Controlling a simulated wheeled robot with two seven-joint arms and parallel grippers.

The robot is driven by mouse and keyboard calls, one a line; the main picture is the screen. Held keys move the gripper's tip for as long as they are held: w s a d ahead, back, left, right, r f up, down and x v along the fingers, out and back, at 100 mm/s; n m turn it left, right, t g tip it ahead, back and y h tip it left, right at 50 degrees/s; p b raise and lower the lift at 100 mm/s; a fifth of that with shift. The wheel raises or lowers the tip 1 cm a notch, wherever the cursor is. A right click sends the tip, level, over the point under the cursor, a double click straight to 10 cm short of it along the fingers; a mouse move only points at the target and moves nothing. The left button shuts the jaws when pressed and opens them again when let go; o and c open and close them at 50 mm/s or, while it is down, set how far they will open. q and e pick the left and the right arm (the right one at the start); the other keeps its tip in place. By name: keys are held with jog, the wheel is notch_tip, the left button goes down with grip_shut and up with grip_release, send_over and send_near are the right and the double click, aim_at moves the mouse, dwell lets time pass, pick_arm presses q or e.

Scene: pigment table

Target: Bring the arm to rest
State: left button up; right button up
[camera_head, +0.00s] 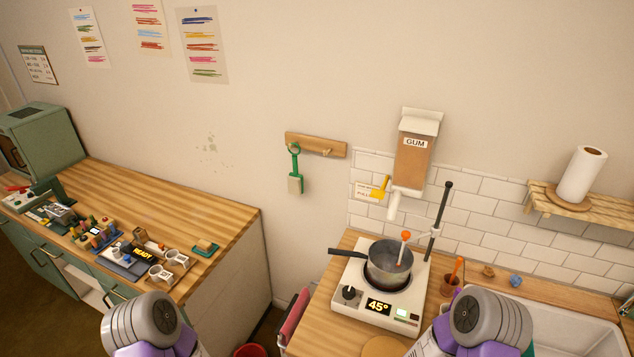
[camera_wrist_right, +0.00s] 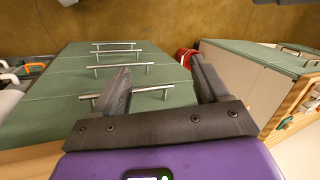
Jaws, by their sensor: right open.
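My right gripper (camera_wrist_right: 162,85) shows in the right wrist view, its two dark fingers spread apart with nothing between them. Beyond the fingers are green drawer fronts with metal bar handles (camera_wrist_right: 123,68), some distance off. In the head view, parts of my two arms show at the bottom edge, the left one at lower left and the right one at lower right. Neither gripper's fingers show in the head view. The left gripper is out of view.
A hotplate (camera_head: 352,293) reading 45° carries a pot (camera_head: 388,272) with an orange-tipped tool, near my right arm. A sink (camera_head: 575,325) lies right. The left counter (camera_head: 180,198) has a clear middle. A red bucket (camera_wrist_right: 186,57) stands on the floor.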

jog(key=s+d+f+m+b, duration=0.1)
jog(key=s+f+m, duration=0.1)
jog(key=s, duration=0.4)
notch_tip(320, 180, down, 14)
jog(key=b, duration=1.4)
jog(key=shift+w+f+n+b, duration=0.25)
jog(key=shift+w+n+b, duration=0.05)
jog(key=shift+w, duration=0.15)
